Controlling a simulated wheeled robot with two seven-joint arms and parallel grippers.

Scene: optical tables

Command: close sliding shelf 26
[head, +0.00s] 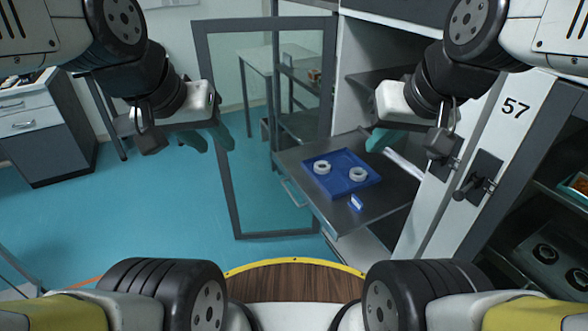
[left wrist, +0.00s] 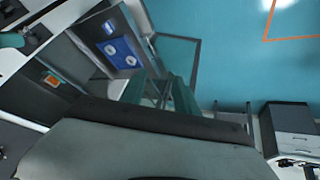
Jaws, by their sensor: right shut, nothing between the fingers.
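A dark grey sliding shelf (head: 402,196) is pulled out of a white cabinet in the head view. No number 26 is readable. On it lie a blue tray (head: 341,188) with two white rings and a small blue and white box (head: 356,203). The shelf also shows in the left wrist view (left wrist: 88,27). My left gripper (head: 213,141) is open and empty, left of the shelf in the picture, in front of the glass door. My right gripper (head: 379,143) is shut and empty, appearing over the shelf's far right part and touching nothing that I can make out.
A grey-framed glass door (head: 232,190) stands open left of the shelf. A drawer unit (head: 40,135) stands far left. The blue floor between is clear.

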